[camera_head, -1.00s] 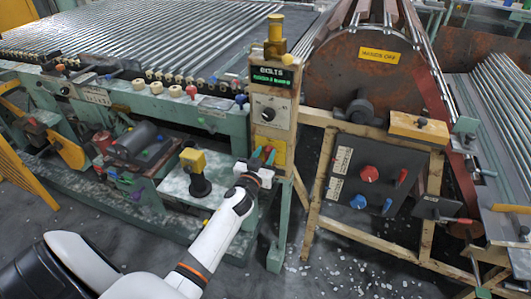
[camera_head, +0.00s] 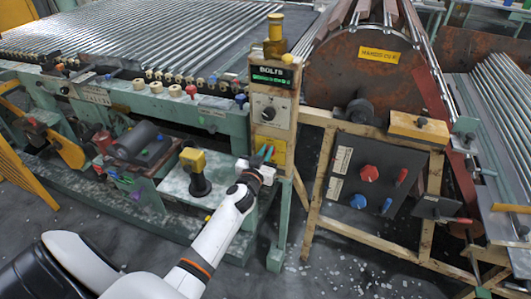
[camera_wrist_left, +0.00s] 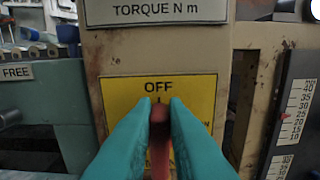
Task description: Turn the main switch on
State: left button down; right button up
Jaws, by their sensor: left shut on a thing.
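The main switch shows in the left wrist view as a red handle (camera_wrist_left: 160,140) in front of a yellow plate (camera_wrist_left: 122,92). The plate reads OFF at its top, with a short mark below the word in line with the handle. Lower lettering is mostly hidden by my fingers. My left gripper (camera_wrist_left: 160,108) has its two teal fingers shut on the red handle, one on each side. In the head view my left gripper (camera_head: 264,154) is at the yellow plate (camera_head: 278,150) low on the beige post. The handle is hidden there. My right gripper is not in view.
Above the plate are a dial (camera_head: 268,113) and a lit display (camera_head: 270,76). To the right stands a dark panel (camera_head: 345,190) with a red knob (camera_head: 369,173) and a blue knob (camera_head: 358,201). A yellow-topped black post (camera_head: 199,185) stands left of my forearm.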

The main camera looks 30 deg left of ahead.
pick_arm(q)
jog(key=m, duration=0.2)
jog(key=d+m+b, duration=0.1)
jog(key=m, duration=0.1)
jog(key=shift+w+f, duration=0.15)
jog(key=shift+f, duration=0.05)
jog(key=m, duration=0.3)
jog(key=m+b, duration=0.1)
jog(key=m, duration=0.1)
jog(key=shift+w+d+f, duration=0.1)
jog(key=shift+d+f, duration=0.25)
jog(key=shift+d, duration=0.05)
jog(key=m, duration=0.3)
jog(key=f+m+b, duration=0.1)
jog(key=shift+d, duration=0.3)
jog(key=shift+f+m+b, duration=0.2)
jog(key=shift+m+b, duration=0.05)
jog(key=shift+m, duration=0.85)
jog(key=shift+f+m+b, duration=0.15)
jog(key=shift+m+b, duration=0.05)
jog(key=shift+m, duration=0.9)
jog(key=c, duration=1.4)
grip_release()
jog(key=shift+c, duration=0.2)
jog(key=v, duration=1.2)
jog(key=shift+b, duration=0.45)
